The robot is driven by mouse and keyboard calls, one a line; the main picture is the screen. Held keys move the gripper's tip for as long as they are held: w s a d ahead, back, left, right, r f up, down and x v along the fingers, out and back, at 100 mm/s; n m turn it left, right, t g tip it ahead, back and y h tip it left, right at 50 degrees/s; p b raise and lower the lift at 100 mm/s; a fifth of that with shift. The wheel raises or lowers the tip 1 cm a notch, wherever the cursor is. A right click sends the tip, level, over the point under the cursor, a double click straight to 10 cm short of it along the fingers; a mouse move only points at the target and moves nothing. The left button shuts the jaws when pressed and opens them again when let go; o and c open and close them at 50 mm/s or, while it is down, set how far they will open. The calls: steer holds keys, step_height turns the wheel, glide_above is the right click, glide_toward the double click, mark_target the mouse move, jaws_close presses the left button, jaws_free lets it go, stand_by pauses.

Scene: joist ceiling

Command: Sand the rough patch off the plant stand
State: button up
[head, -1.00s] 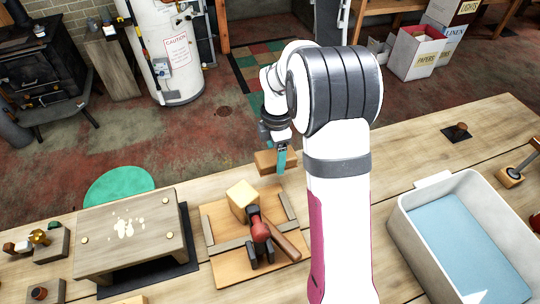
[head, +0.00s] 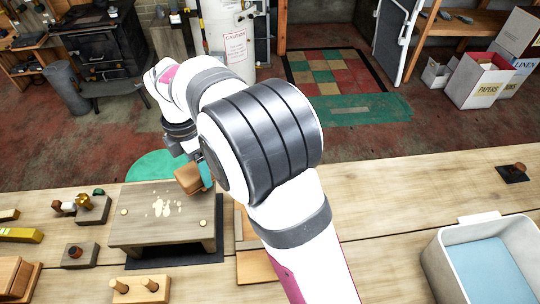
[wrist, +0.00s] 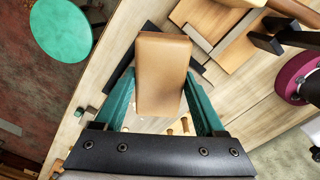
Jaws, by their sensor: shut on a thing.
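The plant stand (head: 130,238) is a low grey-brown wooden stand on a dark mat at the left of the bench in the head view. The rough patch (head: 165,207) shows as pale splotches on the middle of its top. My gripper (head: 201,173) has teal fingers and is shut on a tan wooden block (head: 188,180). The block is near the back right corner of the stand's top and looks raised above it. In the wrist view, the block (wrist: 162,75) sits between both fingers (wrist: 160,95) and hides much of what lies below.
A green round disc (head: 150,165) lies behind the stand. A wooden board (head: 258,268) is right of it, partly hidden by my arm. Small blocks (head: 93,208) and a pegged piece (head: 142,290) lie around the stand. A white tub (head: 440,265) stands at the right.

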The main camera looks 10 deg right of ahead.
steer(key=s+a+r+n, duration=0.2)
steer(key=s+a, duration=0.4)
steer(key=a, duration=0.4)
glide_above(161, 217)
steer(key=shift+d+f, duration=0.2)
steer(key=shift+f, duration=1.25)
steer(key=shift+d+f, duration=0.15)
steer(key=shift+f, duration=1.25)
step_height(161, 217, down, 2)
steer(key=shift+f, duration=0.15)
steer(key=shift+w, duration=0.85)
steer(key=shift+c, duration=0.6)
steer(key=shift+w, duration=2.75)
steer(key=shift+s, duration=3.5)
steer(key=shift+s+a, duration=0.15)
steer(key=shift+a, duration=0.15)
steer(key=shift+w, duration=3.8)
steer(key=shift+s, duration=3.8)
step_height(161, 217, up, 8)
steer(key=shift+r, duration=0.2)
